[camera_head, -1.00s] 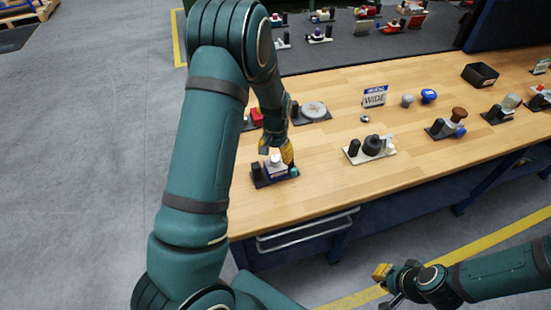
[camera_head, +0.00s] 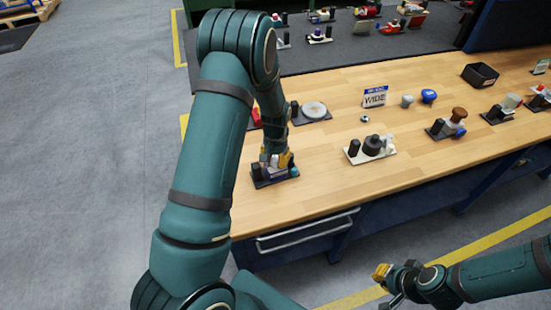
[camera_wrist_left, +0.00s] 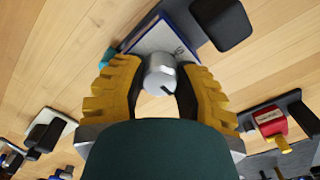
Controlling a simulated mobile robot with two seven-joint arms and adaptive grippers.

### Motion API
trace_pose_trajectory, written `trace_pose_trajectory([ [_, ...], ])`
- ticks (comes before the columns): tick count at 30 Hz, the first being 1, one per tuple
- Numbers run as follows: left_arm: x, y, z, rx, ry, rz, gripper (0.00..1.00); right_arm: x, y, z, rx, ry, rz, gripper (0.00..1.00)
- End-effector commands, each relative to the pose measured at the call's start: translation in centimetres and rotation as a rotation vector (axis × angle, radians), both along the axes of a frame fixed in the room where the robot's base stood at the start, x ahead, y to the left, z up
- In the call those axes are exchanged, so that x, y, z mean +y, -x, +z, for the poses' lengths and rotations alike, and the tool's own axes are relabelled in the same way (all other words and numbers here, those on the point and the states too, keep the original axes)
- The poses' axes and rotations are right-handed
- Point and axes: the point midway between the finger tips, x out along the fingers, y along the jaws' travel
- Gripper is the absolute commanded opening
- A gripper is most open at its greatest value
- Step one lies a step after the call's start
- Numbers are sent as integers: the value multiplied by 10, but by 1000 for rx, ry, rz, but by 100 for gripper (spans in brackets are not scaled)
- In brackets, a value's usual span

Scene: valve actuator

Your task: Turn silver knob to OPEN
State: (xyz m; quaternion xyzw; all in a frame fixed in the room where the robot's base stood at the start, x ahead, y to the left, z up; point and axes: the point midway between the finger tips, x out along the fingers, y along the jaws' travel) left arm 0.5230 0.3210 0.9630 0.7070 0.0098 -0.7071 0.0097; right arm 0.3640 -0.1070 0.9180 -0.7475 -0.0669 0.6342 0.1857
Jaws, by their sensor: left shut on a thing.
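The silver knob (camera_wrist_left: 160,74) is a short cylinder with a dark mark on its face, on a small white and blue mounted plate (camera_wrist_left: 166,38). In the left wrist view my left gripper (camera_wrist_left: 158,82) has its yellow ridged fingers on both sides of the knob, shut on it. In the head view the left gripper (camera_head: 276,160) points down over the knob's dark base (camera_head: 262,180), hiding most of the knob. The lettering on the plate is mostly hidden. My right gripper (camera_head: 384,278) is low at the right, off the table's front edge; its fingers are too small to read.
A black block (camera_wrist_left: 222,22) stands beside the knob's plate. A disc device (camera_head: 314,110) lies behind, and a white-based device (camera_head: 370,148) stands to the right. A WIDE sign (camera_head: 374,97) stands further back. The wooden tabletop (camera_head: 320,185) in front is clear.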

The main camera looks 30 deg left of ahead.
Motion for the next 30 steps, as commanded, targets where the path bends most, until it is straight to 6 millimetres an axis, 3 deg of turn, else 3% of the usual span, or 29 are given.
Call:
trace_pose_trajectory([
  [11,0,0,-1,-2,0,-137,0,0,0,-10,0,1,-1,0],
  [30,1,0,-1,0,0,-724,0,1,-1,-40,0,6,-2,0],
])
